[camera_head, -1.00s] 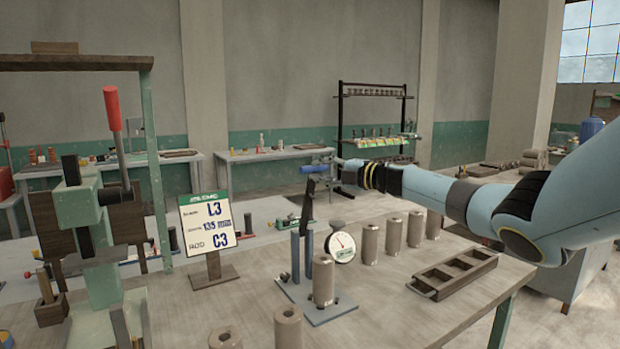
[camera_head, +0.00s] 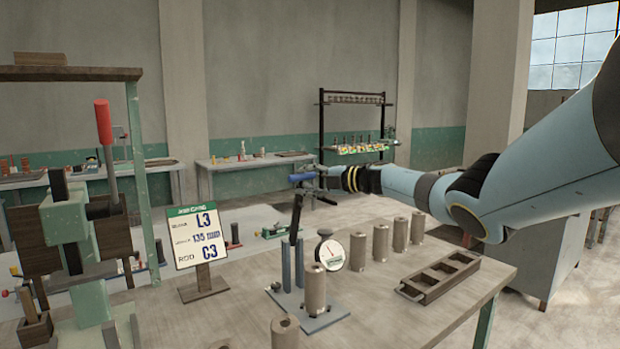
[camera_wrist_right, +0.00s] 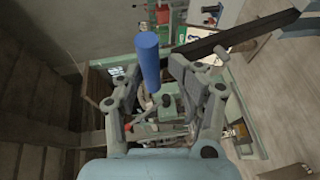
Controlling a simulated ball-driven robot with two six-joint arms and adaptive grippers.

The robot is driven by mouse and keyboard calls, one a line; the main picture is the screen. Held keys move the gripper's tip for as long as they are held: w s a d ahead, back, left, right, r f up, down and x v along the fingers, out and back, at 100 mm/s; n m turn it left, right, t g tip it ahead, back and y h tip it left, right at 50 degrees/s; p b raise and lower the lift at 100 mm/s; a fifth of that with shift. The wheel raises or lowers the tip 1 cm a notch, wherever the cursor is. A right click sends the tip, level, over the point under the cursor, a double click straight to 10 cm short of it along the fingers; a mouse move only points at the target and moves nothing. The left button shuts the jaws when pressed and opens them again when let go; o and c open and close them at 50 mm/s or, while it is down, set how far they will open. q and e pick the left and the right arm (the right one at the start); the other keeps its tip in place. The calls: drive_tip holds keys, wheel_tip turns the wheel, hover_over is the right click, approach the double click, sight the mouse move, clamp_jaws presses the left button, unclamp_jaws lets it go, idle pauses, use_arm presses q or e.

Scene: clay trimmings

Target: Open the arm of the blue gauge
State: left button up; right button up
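The blue gauge (camera_head: 308,309) stands on the table with a flat blue-grey base, two blue posts and a round white dial (camera_head: 332,254). A grey cylinder (camera_head: 315,290) stands upright on its base. Its black arm (camera_head: 296,218) rises steeply from the posts to a blue handle (camera_head: 301,177). My right gripper (camera_head: 318,178) is at the handle's height, beside or around it. In the right wrist view the handle (camera_wrist_right: 149,60) shows between the spread fingers (camera_wrist_right: 140,76), and the black arm (camera_wrist_right: 240,40) runs off to the upper right. Contact cannot be told. My left gripper is out of view.
Several grey cylinders (camera_head: 381,242) stand in a row behind the gauge. A dark compartment tray (camera_head: 440,276) lies to the right. A sign (camera_head: 196,237) and a green press with a red-handled lever (camera_head: 104,122) stand to the left. Some tabletop before the tray is clear.

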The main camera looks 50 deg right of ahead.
drive_tip(key=shift+o, duration=0.4)
drive_tip(key=shift+w+a+f, duration=0.1)
drive_tip(key=shift+w+f, duration=0.2)
drive_tip(key=shift+w+r, duration=0.1)
drive_tip(key=shift+r, duration=0.1)
drive_tip(key=shift+r, duration=0.1)
drive_tip(key=shift+s, duration=0.2)
drive_tip(key=v, duration=1.1)
drive_tip(key=shift+s, duration=0.35)
